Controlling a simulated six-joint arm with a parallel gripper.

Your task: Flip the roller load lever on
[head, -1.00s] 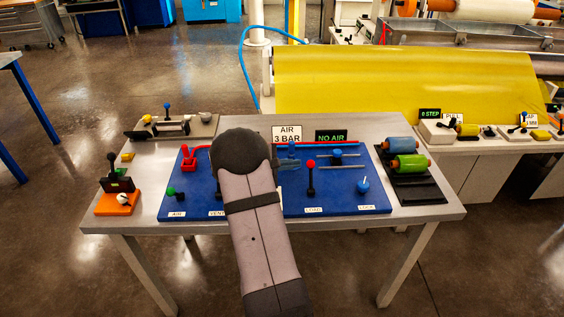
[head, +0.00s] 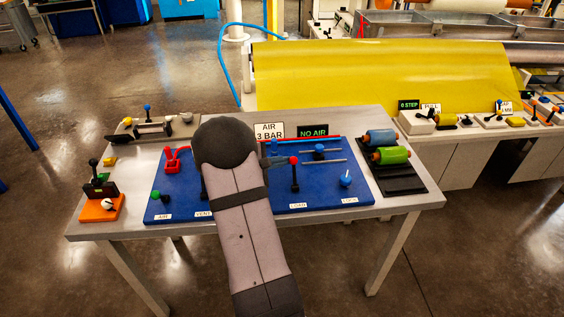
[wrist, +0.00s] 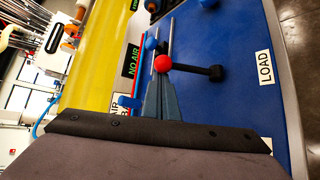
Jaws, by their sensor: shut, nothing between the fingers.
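The load lever (head: 294,175) has a black stem and a red ball knob and stands on the blue panel (head: 325,195) above the LOAD label (head: 298,205). It looks roughly upright in the head view. In the wrist view its red knob (wrist: 163,63) is just beyond my fingertips, with the stem running right to its base. My gripper (head: 277,161) is mostly hidden behind my arm in the head view, close to the left of the knob. In the wrist view my gripper (wrist: 154,82) is shut and empty; I cannot tell whether it touches the knob.
A blue-knobbed lock control (head: 345,180) stands right of the lever. Metal rods with a blue slider (head: 319,153) lie behind it. Blue (head: 380,137) and green (head: 391,155) rollers sit at the right. A NO AIR sign (head: 312,130) stands at the back. A red valve handle (head: 176,158) is left.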

